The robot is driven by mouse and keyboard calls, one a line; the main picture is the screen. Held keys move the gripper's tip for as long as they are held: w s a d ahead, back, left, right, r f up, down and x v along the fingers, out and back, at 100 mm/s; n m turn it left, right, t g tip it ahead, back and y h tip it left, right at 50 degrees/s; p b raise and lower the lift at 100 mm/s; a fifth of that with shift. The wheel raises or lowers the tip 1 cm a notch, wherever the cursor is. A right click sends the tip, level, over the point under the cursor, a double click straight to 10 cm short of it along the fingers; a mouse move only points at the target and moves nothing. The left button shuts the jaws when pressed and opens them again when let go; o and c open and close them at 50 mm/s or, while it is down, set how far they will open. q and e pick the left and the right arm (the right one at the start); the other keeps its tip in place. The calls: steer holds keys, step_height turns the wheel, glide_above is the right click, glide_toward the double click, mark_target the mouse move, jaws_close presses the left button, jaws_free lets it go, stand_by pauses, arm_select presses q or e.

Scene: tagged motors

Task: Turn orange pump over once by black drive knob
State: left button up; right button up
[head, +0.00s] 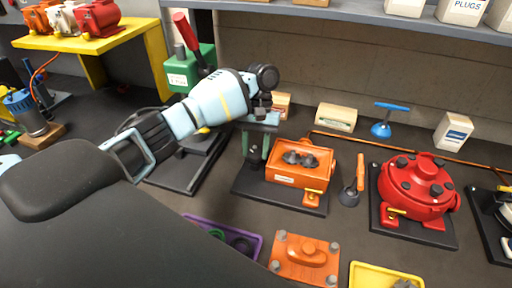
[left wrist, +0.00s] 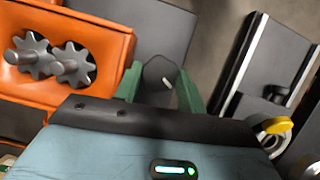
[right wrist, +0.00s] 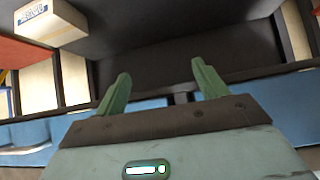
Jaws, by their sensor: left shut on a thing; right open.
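The orange pump (head: 285,176) sits on a black base plate in the middle of the bench in the head view. Its front is open and two dark gears show. It also shows at the left of the left wrist view (left wrist: 108,40). The black drive knob (left wrist: 158,80) is at the pump's side, between the green fingers of my left gripper (left wrist: 160,88). In the head view my left gripper (head: 256,148) comes down on the knob from above, beside the pump. It is shut on the knob. My right gripper (right wrist: 162,85) is open and empty in the right wrist view.
An orange cover plate (head: 292,267), a purple tray (head: 190,220) and a yellow tray (head: 358,272) lie in front. A small orange-handled tool (head: 359,175) and a red round housing (head: 415,205) stand to the right. A green box with a red lever (head: 185,75) stands behind my left arm.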

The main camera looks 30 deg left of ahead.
arm_select(q)
steer(key=n+t+h, duration=0.1)
steer(key=n, duration=0.2)
steer(key=shift+a+n, duration=0.15)
steer(key=shift+n, duration=0.15)
steer(key=n+h, duration=0.1)
steer(key=n, duration=0.2)
steer(key=shift+s+n+t, duration=0.15)
steer(key=shift+n+t, duration=0.15)
steer(key=shift+t, duration=0.1)
steer(key=n+t, duration=0.1)
steer(key=n, duration=0.2)
steer(key=n+t+h, duration=0.1)
steer(key=n, duration=0.2)
steer(key=shift+s+a, duration=0.1)
steer(key=shift+s, duration=0.1)
steer(key=n+t, duration=0.1)
steer(key=n, duration=0.2)
steer(key=n+t, duration=0.1)
steer(key=n, duration=0.2)
steer(key=shift+s+n+t, duration=0.15)
steer(key=shift+n+t, duration=0.25)
steer(key=n+t+y, duration=0.1)
steer(key=n, duration=0.2)
steer(key=n+y, duration=0.1)
steer(key=n, duration=0.2)
steer(key=shift+s+d+t, duration=0.15)
steer(key=shift+d+t, duration=0.05)
steer(key=shift+t, duration=0.2)
steer(key=shift+n, duration=0.3)
